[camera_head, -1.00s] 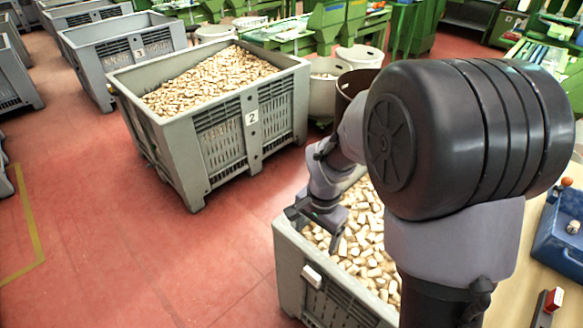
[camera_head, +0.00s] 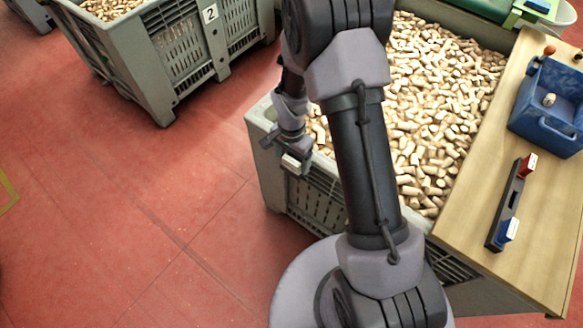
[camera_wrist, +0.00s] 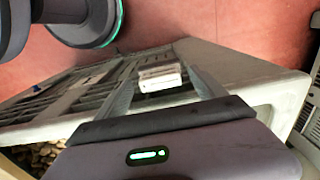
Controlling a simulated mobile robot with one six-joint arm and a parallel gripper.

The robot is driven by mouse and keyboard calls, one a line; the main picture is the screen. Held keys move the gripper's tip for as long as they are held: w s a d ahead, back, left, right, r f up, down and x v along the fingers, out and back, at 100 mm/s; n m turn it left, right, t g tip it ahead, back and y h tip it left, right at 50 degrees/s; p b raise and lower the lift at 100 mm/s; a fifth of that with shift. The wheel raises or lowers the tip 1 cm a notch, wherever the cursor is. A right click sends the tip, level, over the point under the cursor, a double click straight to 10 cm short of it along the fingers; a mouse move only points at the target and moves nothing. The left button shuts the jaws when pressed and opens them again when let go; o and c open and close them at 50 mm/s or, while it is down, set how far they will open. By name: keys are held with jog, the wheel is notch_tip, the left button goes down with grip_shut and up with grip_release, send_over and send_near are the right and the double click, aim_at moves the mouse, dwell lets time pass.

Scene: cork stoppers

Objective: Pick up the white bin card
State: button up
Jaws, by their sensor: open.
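The white bin card (camera_head: 291,163) is a small white block at the outer side of the near grey bin's (camera_head: 262,127) left wall, close to the rim. It also shows in the wrist view (camera_wrist: 160,77), lying between my two fingers. My gripper (camera_head: 284,147) is at the card, outside that wall; in the wrist view my gripper (camera_wrist: 161,70) has its fingers apart, one on each side of the card. Whether either finger touches the card cannot be told. My gripper covers part of the card in the head view.
The near bin is full of cork stoppers (camera_head: 440,100). A second grey bin (camera_head: 150,60) with a number 2 card (camera_head: 210,14) stands behind left. A wooden table (camera_head: 540,215) at right bears a blue box (camera_head: 535,118) and a dark holder (camera_head: 508,205).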

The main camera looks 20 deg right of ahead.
jog(key=shift+f, duration=0.6)
jog(key=shift+r, duration=0.15)
jog(key=shift+c, duration=0.4)
jog(key=c, duration=1.4)
